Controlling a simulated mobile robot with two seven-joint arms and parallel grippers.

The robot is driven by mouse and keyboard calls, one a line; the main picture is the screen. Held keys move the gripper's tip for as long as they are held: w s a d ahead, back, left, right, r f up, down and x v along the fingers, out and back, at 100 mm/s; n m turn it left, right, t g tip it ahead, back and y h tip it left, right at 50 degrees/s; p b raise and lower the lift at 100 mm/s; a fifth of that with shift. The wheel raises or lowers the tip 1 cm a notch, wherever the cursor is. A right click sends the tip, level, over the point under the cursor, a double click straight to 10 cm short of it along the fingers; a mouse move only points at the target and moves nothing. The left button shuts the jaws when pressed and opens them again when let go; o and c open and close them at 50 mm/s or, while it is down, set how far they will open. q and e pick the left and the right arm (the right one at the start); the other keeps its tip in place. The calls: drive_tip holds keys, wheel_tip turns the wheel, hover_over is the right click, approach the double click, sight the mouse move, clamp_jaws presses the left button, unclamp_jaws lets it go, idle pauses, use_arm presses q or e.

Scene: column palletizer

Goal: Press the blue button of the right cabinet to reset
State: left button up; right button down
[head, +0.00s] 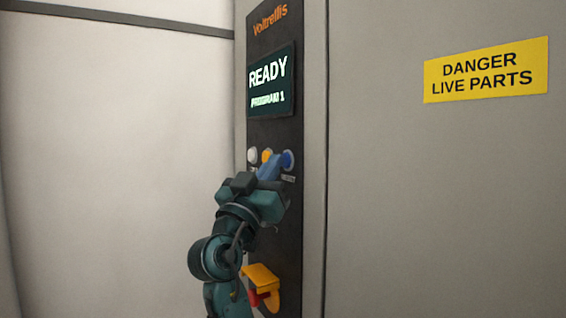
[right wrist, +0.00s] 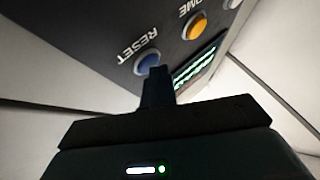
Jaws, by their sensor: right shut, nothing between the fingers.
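The right cabinet's dark control panel (head: 261,130) carries a row of white, orange and blue buttons below its screen. The blue button (head: 289,159) is at the right end of the row. In the right wrist view the blue button (right wrist: 148,63) has the label RESET beside it. My right gripper (head: 272,163) is shut and empty, its fingers up at the button row just left of the blue button in the head view. In the right wrist view the fingertips (right wrist: 157,70) overlap the blue button's lower edge. I cannot tell whether they touch it. My left gripper is out of view.
The screen (head: 270,84) reads READY. The orange button (head: 266,155) and white button (head: 252,156) sit close to my gripper. A yellow and red switch (head: 262,280) sticks out lower down. A yellow danger sign (head: 486,70) is on the grey door at right.

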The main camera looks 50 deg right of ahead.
idle(0.4)
drive_tip(key=shift+w+a+b, duration=0.2)
drive_tip(key=shift+a+b, duration=0.4)
drive_tip(key=shift+a, duration=0.05)
drive_tip(key=a+b, duration=0.1)
drive_tip(key=w+a+b, duration=0.1)
drive_tip(key=a, duration=0.1)
drive_tip(key=a+b, duration=0.1)
drive_tip(key=shift+w+a+f, duration=0.2)
drive_tip(key=shift+w+a, duration=0.05)
drive_tip(key=shift+a, duration=0.15)
drive_tip(key=shift+r, duration=0.1)
idle(0.6)
